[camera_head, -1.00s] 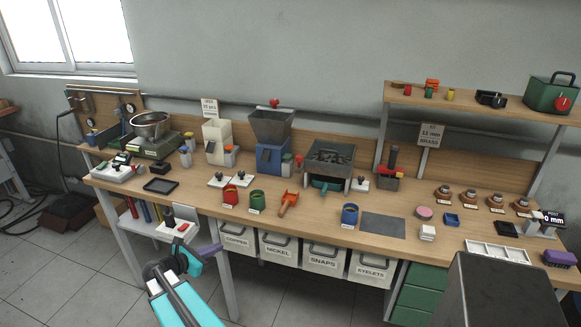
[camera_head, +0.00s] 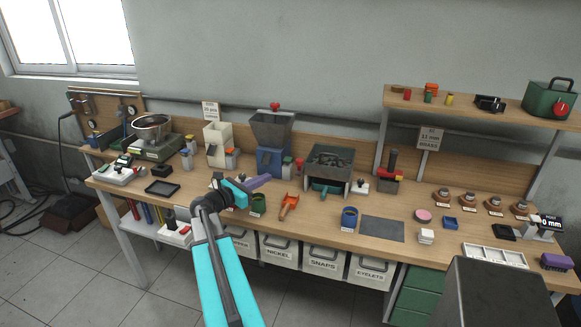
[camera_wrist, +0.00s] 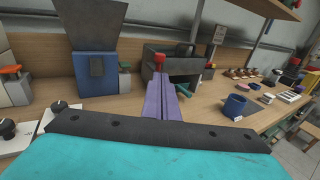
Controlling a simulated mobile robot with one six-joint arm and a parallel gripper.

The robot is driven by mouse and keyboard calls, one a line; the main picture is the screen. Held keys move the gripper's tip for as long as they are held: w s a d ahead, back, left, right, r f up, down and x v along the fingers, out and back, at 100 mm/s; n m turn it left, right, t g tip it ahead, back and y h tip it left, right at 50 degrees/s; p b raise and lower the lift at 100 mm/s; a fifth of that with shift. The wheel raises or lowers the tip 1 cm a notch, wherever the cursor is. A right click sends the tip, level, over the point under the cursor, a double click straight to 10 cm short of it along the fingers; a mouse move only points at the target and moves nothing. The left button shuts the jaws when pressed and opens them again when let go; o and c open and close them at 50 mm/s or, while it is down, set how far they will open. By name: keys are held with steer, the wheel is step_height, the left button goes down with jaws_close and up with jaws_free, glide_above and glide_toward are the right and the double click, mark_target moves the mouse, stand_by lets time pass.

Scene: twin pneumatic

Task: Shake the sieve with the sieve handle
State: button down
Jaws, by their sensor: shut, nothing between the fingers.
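The sieve (camera_head: 331,158) is a dark square box on legs holding dark pieces, standing mid-bench right of the blue hopper. It shows in the wrist view (camera_wrist: 153,53) beyond my fingers, partly hidden. A teal part with a short grip (camera_head: 324,191) sticks out low at its front; I cannot tell if this is the sieve handle. My gripper (camera_head: 268,178) has purple fingers, shut and empty. It is in front of the blue hopper, left of the sieve and apart from the teal grip. In the wrist view, the fingers (camera_wrist: 161,84) point forward toward a red-topped piece.
The blue hopper (camera_head: 271,158) stands behind my gripper. A green cup (camera_head: 258,204), an orange scoop (camera_head: 289,204) and a blue cup (camera_head: 349,217) line the bench front. A grey mat (camera_head: 382,228) lies to the right. A shelf (camera_head: 470,107) overhangs the right side.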

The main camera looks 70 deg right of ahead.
steer(key=shift+d, duration=0.15)
steer(key=p, duration=0.5)
glide_toward(297, 163)
steer(key=x, duration=0.5)
steer(key=shift+s+d+f, duration=0.1)
steer(key=shift+s+d, duration=0.15)
steer(key=shift+d, duration=0.4)
steer(key=d+b, duration=0.1)
steer(key=d, duration=0.5)
steer(key=shift+w, duration=0.2)
stand_by(0.4)
steer(key=f+b+v, duration=0.1)
steer(key=b+v, duration=0.3)
steer(key=v, duration=0.9)
steer(key=shift+a+r, duration=0.35)
steer(key=shift+r, duration=0.1)
